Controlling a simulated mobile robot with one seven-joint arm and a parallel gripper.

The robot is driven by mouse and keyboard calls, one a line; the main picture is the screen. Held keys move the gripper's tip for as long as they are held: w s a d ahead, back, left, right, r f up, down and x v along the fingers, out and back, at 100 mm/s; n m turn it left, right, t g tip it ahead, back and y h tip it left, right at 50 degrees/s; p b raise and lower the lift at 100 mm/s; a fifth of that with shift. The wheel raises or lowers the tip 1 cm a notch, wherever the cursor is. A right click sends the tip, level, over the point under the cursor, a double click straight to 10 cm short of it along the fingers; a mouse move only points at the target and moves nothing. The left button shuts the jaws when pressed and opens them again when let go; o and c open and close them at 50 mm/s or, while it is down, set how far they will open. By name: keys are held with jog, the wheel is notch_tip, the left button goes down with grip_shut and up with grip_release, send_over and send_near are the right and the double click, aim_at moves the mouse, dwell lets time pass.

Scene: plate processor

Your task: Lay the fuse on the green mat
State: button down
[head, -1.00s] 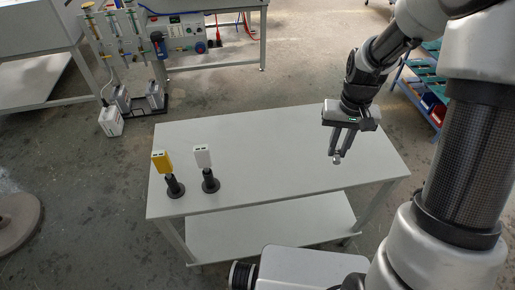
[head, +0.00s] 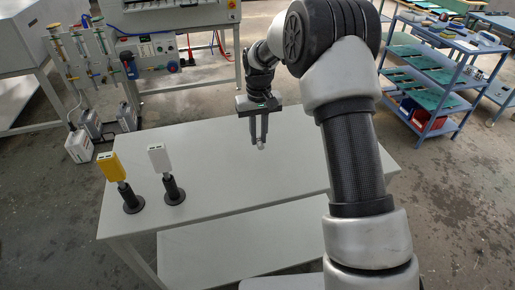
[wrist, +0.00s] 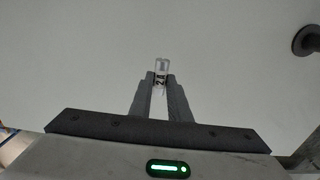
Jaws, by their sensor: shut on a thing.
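My gripper (head: 259,143) is shut on the fuse (wrist: 161,65), a small clear glass piece with dark markings. The fuse sticks out past the fingertips (wrist: 160,82) in the wrist view and shows as a tiny pale bit in the head view (head: 261,147). My gripper points down above the grey-white table, with the fuse apart from its top. Green mat-like surfaces (head: 436,98) lie on the shelves of a blue cart at the right. I cannot tell which of them is the green mat.
The table (head: 225,175) is bare around my gripper. A yellow block (head: 109,167) and a white block (head: 158,157) stand on black holders at its left. The blue cart (head: 462,75) stands apart on the floor. A bench with a control panel (head: 150,57) is behind.

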aim_at(258, 154)
jog(key=shift+f, duration=2.35)
jog(key=shift+b, duration=0.3)
jog(key=shift+f, duration=0.15)
jog(key=c, duration=1.7)
grip_release()
jog(key=shift+o, duration=0.2)
